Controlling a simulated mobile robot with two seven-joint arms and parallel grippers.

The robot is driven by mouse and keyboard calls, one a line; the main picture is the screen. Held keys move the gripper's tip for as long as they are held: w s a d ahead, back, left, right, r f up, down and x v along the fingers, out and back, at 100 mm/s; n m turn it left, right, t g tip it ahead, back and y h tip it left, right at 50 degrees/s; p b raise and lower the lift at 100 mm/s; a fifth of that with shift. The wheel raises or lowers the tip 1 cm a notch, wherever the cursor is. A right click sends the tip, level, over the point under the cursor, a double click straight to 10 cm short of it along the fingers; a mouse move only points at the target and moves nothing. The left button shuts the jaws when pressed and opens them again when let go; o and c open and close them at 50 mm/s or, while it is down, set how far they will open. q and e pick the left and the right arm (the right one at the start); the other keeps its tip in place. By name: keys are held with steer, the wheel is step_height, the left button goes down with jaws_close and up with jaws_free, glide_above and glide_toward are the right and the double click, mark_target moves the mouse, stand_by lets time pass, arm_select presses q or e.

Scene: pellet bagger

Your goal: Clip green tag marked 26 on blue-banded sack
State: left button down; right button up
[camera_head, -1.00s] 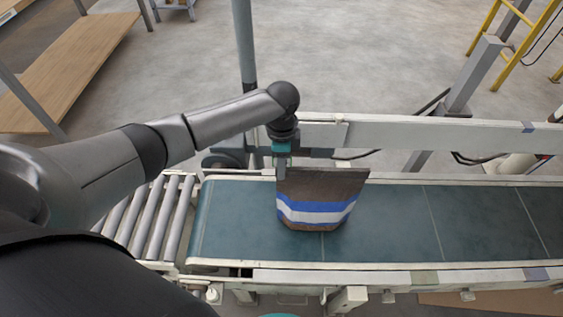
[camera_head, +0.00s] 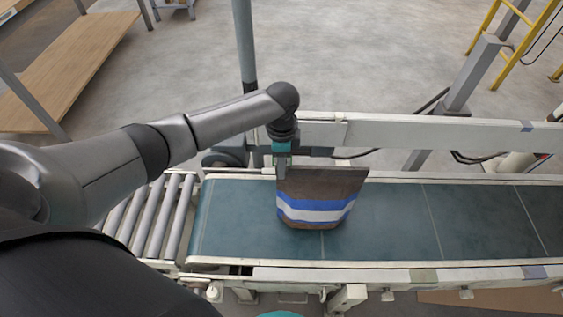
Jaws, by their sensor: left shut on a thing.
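The blue-banded sack (camera_head: 318,190) is brown with blue and white bands. It stands upright on the belt, its top edge slightly slanted. My left gripper (camera_head: 282,174) points down at the sack's top left corner, its fingers overlapping that corner in the view. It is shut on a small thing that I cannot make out. A teal part shows just above the fingers; I cannot tell a green tag or the number 26 there. Whether the fingers touch the sack is unclear. My right gripper is not in view.
The teal conveyor belt (camera_head: 390,225) is clear on both sides of the sack. A pale rail (camera_head: 420,133) runs behind it, and rollers (camera_head: 152,215) lie at its left end. A grey post (camera_head: 243,50) stands behind. A wooden bench (camera_head: 75,70) is at the far left.

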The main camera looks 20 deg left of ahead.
arm_select(q)
steer(key=shift+s+f, duration=0.25)
steer(key=shift+f, duration=0.15)
steer(key=c, duration=0.9)
jaws_free()
steer(key=shift+c, duration=0.2)
steer(key=o, duration=0.3)
steer(key=shift+w, duration=0.15)
steer(key=shift+o, duration=1.1)
steer(key=shift+r, duration=0.15)
step_height(320, 180, up, 15)
steer(key=p, duration=0.5)
